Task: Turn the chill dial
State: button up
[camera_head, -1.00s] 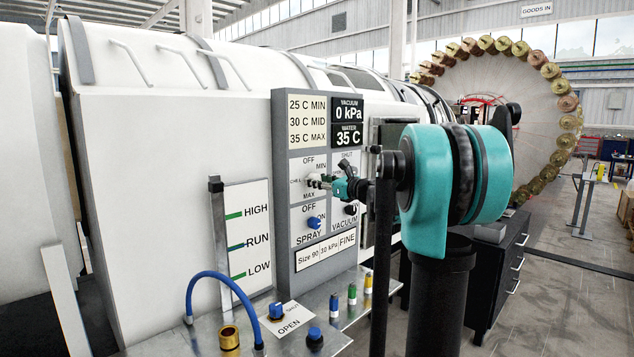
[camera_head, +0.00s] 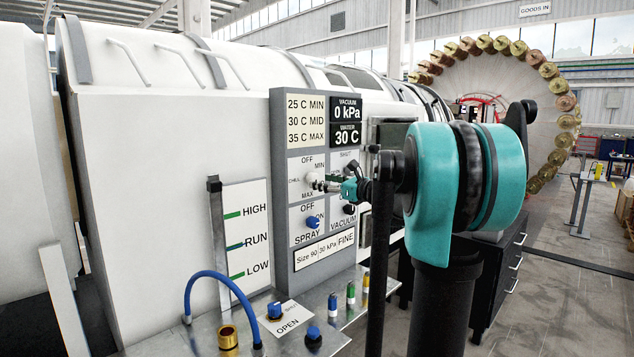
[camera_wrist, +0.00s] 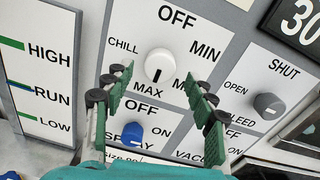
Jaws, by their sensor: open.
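The chill dial is a white round knob (camera_wrist: 160,65) with a dark mark at its lower edge, pointing down between MAX and the partly hidden MID label. It also shows on the grey panel in the head view (camera_head: 312,178). My gripper (camera_wrist: 158,84) is open, with its green fingers to the lower left and lower right of the dial. The dial is not gripped; a gap shows on both sides. In the head view, my gripper (camera_head: 332,186) is just right of the dial. The water display (camera_head: 345,136) reads 30 C.
The blue spray knob (camera_wrist: 133,133) sits below the dial, close to my left finger. The grey bleed knob (camera_wrist: 268,105) is to the right. A blue hose (camera_head: 222,275) and small valves stand on the metal shelf below the panel.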

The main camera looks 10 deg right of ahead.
jog(key=v, duration=0.8)
